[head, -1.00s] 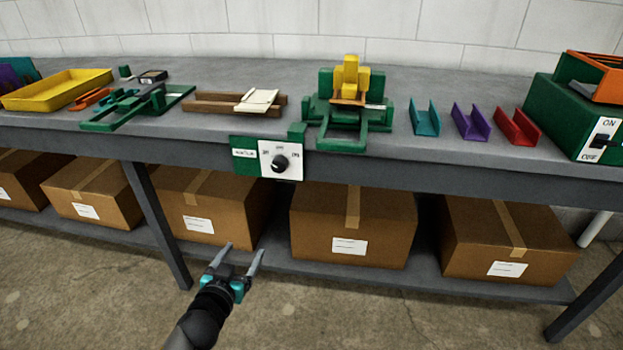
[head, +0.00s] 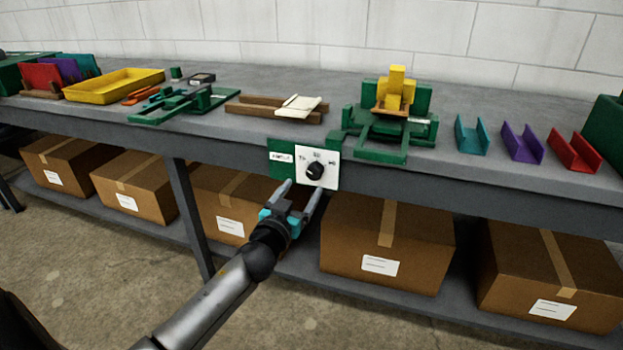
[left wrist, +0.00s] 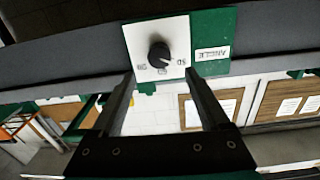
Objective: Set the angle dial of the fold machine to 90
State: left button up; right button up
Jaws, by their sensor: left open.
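The angle dial (head: 315,171) is a black round knob on a white plate with small marks. The plate sits on a green panel (head: 281,160) at the bench's front edge, below the green fold machine (head: 392,125) with its yellow block. In the left wrist view the dial (left wrist: 159,55) appears upside down, beside an angle label. The marks are too small to read surely, and the knob's setting is unclear. My left gripper (head: 302,187) is open and empty, just below and in front of the dial. In the left wrist view the knob lies just beyond its fingertips (left wrist: 158,74), apparently untouched. My right gripper is not in view.
Teal (head: 472,135), purple (head: 522,144) and red (head: 573,150) channels stand right of the machine. A yellow tray (head: 114,84) and wooden strips (head: 262,110) are to the left. Cardboard boxes (head: 385,240) fill the shelf below. A bench leg (head: 190,215) stands left of my gripper.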

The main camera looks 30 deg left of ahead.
aim_at(313, 174)
pick_arm(q)
jog(key=b+x, duration=0.1)
jog(key=x, duration=0.3)
jog(key=shift+w+a, duration=0.15)
jog(key=shift+w, duration=0.25)
jog(key=shift+b+x, duration=0.3)
jog(key=shift+x, duration=0.75)
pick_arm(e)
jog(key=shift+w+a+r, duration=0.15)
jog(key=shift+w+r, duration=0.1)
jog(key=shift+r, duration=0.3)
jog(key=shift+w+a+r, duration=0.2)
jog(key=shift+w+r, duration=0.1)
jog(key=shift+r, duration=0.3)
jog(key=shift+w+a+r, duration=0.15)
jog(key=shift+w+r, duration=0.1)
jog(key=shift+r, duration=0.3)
pick_arm(q)
jog(key=shift+c, duration=0.2)
grip_shut()
